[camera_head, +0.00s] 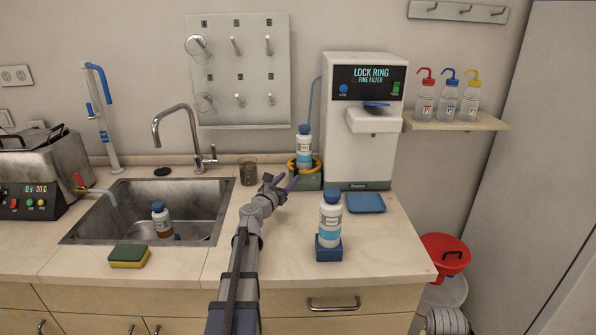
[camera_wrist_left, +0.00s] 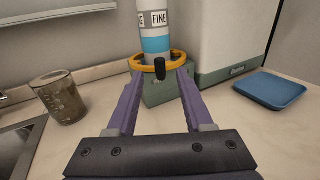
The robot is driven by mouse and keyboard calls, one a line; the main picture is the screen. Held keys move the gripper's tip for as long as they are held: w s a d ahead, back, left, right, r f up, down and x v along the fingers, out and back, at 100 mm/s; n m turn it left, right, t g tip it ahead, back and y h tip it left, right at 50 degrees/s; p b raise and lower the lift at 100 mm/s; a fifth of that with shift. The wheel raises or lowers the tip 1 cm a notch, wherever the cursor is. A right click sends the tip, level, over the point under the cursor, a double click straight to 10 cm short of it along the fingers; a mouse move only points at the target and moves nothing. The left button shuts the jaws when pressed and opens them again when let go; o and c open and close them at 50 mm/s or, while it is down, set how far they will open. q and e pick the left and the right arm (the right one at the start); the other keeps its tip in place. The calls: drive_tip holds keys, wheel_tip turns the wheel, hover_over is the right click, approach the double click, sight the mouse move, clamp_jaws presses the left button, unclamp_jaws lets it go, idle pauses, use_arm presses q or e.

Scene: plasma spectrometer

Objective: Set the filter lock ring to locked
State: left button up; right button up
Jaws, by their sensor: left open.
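The filter lock ring is a yellow ring (camera_wrist_left: 158,62) around the lower part of a white bottle with a blue band, labelled FINE (camera_wrist_left: 154,22), on a green base (camera_wrist_left: 168,93). A black knob (camera_wrist_left: 160,68) stands at the ring's front. In the head view the ring (camera_head: 292,164) sits left of the white spectrometer (camera_head: 356,140), whose screen (camera_head: 370,76) reads LOCK RING FINE FILTER. My left gripper (camera_head: 283,181) is open; in the left wrist view its purple fingers (camera_wrist_left: 160,84) reach toward the ring, one on each side of the knob. Contact cannot be told. My right gripper is out of view.
A beaker (camera_head: 248,172) stands left of the ring, beside the sink (camera_head: 110,205). A blue tray (camera_head: 365,203) lies to the right. A blue-capped bottle (camera_head: 330,220) stands in a blue holder (camera_head: 328,251) nearer the front. The counter between is clear.

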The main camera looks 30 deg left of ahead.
sight(295, 171)
use_arm(q)
drive_tip(key=w, duration=0.7)
drive_tip(key=shift+a, duration=0.4)
drive_tip(key=shift+s, duration=0.1)
clamp_jaws()
idle(0.8)
